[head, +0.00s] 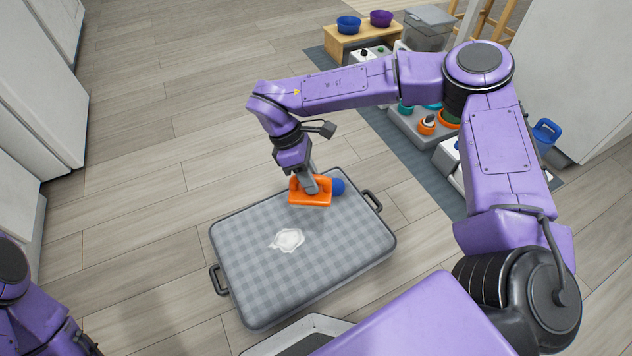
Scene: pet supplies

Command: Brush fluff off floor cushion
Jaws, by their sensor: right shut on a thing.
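A grey checked floor cushion (335,255) with dark side handles lies on the wooden floor. A white patch of fluff (287,240) sits left of its middle. My right gripper (312,188) is shut on an orange brush (309,198) at the cushion's far edge, beyond and to the right of the fluff. I cannot tell whether the brush touches the cushion. A blue round thing (338,186) shows just right of the brush. My left arm shows at the lower left corner, but its gripper is out of view.
A wooden stand (350,42) with a blue bowl (348,24) and a purple bowl (381,18) stands at the back. A grey bin (428,30) and several pet items are on a dark mat at right. White cabinets line the left. The floor left of the cushion is clear.

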